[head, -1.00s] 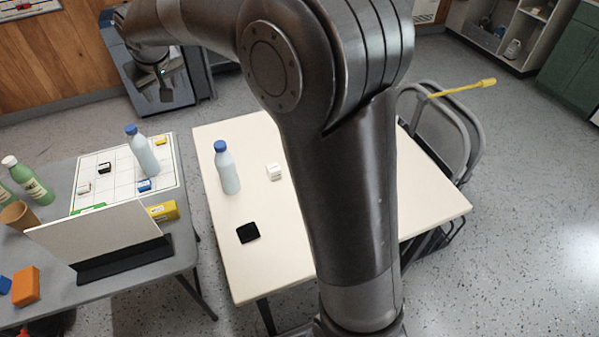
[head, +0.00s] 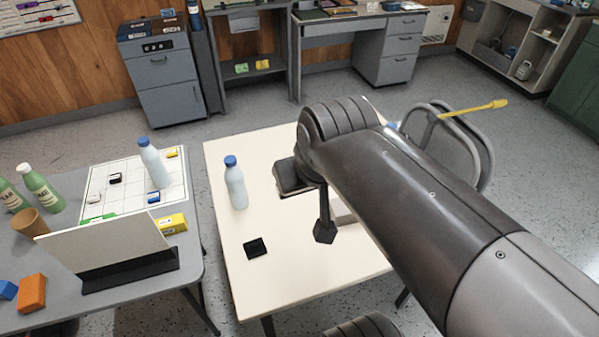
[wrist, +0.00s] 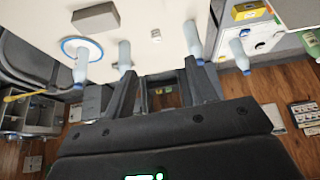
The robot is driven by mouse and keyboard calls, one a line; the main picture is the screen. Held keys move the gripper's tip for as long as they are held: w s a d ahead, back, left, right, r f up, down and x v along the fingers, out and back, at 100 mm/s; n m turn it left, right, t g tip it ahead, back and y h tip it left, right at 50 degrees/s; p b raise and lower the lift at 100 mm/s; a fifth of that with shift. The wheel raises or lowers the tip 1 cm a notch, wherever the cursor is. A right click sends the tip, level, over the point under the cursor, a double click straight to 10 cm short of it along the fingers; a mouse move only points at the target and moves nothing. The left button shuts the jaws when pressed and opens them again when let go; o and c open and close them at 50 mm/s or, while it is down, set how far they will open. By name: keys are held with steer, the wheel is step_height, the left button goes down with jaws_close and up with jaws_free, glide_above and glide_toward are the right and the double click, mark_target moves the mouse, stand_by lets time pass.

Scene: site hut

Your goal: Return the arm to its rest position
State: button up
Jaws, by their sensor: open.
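My arm (head: 420,200) crosses the right of the head view, over the cream table (head: 235,285), bent at its elbow. What shows of my gripper (head: 308,205) is dark and partly hidden behind the arm, above the table. In the wrist view my gripper (wrist: 162,70) has its two fingers apart, with nothing between them. Both fingers point toward the cream table top.
A blue-capped bottle (head: 235,185) and black square (head: 255,248) are on the cream table. The wrist view shows a blue-rimmed plate (wrist: 68,45), grey block (wrist: 96,18) and white cube (wrist: 155,35). A grey table (head: 205,225) stands left, folded chairs (head: 470,150) right.

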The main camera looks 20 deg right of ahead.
steer(key=shift+s+d+f, duration=0.2)
steer(key=shift+s+f, duration=0.35)
steer(key=shift+s, duration=0.3)
